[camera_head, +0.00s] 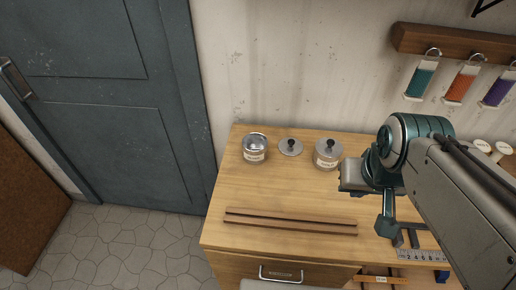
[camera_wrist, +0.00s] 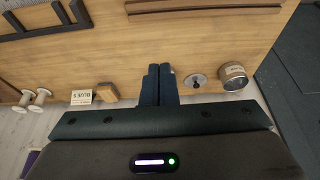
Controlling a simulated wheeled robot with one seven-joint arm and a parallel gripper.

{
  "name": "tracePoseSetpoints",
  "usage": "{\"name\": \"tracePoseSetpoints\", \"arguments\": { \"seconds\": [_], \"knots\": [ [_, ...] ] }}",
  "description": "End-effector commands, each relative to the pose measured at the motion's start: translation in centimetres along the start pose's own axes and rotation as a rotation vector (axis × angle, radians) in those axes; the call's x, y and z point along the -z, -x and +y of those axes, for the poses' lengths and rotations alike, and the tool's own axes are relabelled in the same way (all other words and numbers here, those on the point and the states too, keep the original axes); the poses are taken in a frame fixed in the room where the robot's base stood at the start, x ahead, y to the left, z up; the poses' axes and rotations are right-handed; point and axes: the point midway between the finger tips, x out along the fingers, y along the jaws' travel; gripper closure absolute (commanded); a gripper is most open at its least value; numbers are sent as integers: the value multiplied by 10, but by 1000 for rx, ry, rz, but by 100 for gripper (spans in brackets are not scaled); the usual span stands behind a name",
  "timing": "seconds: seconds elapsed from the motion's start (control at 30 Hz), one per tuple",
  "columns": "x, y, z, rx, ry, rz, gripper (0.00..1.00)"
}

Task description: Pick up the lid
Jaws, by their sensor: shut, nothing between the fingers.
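A loose round grey lid (camera_head: 290,147) with a black knob lies flat on the workbench, between an open metal pot (camera_head: 254,149) on its left and a second, lidded pot (camera_head: 327,156) on its right. The loose lid (camera_wrist: 195,80) and the open pot (camera_wrist: 233,77) also show in the wrist view, to the right of the fingers. My gripper (camera_head: 386,228) is shut and empty, above the bench to the right of the lid and apart from it. Its fingers (camera_wrist: 159,72) are together in the wrist view. The lidded pot is not visible there.
Wooden strips (camera_head: 290,222) lie along the front of the workbench (camera_head: 232,195). A ruler (camera_head: 422,254) lies at the front right. A wooden block (camera_wrist: 107,92), a label (camera_wrist: 80,97) and spools (camera_wrist: 40,97) stand by the wall. A rack (camera_head: 450,41) hangs above. The bench's middle is clear.

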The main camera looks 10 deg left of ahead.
Motion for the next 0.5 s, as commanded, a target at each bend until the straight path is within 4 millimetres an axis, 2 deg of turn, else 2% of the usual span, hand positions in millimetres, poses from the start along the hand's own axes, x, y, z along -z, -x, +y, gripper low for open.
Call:
{"name": "tracePoseSetpoints", "arguments": {
  "seconds": [0.37,0.5],
  "knots": [
    [0,0,0,0,0,0,100],
    [5,0,-1,1,-7,-3,61]
  ]
}}
